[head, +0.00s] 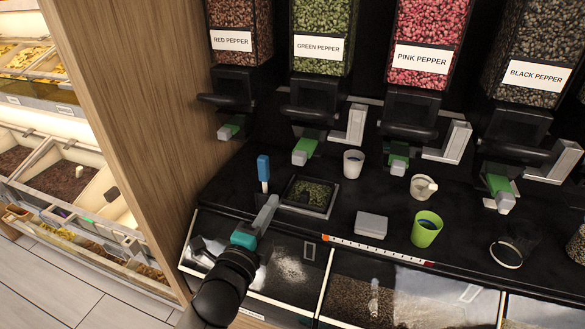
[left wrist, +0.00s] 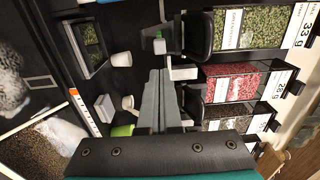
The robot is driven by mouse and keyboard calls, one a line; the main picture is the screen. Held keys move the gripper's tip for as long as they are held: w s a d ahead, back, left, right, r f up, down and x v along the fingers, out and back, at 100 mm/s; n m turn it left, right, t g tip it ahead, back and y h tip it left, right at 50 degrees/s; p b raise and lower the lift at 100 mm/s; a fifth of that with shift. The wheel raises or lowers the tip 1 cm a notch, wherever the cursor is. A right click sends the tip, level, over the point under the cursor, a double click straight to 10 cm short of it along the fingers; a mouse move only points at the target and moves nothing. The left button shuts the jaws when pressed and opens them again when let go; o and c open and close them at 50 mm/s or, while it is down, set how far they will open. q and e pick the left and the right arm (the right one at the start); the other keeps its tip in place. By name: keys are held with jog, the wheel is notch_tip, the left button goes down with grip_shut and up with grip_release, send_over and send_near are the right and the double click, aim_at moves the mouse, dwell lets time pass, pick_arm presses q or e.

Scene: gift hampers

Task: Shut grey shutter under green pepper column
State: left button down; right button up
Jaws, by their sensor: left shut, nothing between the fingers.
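The green pepper column (head: 322,38) hangs second from the left in the head view, above a black outlet. Its shutter (head: 305,150), green with a grey end, sticks out below the outlet toward the front. It also shows in the left wrist view (left wrist: 159,44), a little beyond my fingertips. My left gripper (head: 272,202) is shut and empty, in front of and lower than the shutter, apart from it. Its closed fingers fill the middle of the left wrist view (left wrist: 155,75). I cannot tell how far the shutter stands open. My right gripper is out of view.
A black tray (head: 331,207) with green pepper sits below the column. A blue-handled tool (head: 263,172), a white cup (head: 353,163), a grey block (head: 371,224) and a green cup (head: 427,229) stand nearby. A wooden panel (head: 120,110) bounds the left.

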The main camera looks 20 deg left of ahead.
aim_at(297, 162)
pick_arm(q)
jog(key=w, duration=0.8)
jog(key=w+d, duration=0.1)
jog(key=w, duration=0.4)
jog(key=shift+w+d+b, duration=0.1)
jog(key=shift+b, duration=0.25)
jog(key=w+b, duration=0.1)
jog(key=w, duration=0.1)
jog(key=w+b, duration=0.1)
jog(key=w, duration=0.1)
jog(key=shift+d+f, duration=0.15)
jog(key=shift+f, duration=0.05)
jog(key=shift+r, duration=0.1)
jog(key=shift+s, duration=0.1)
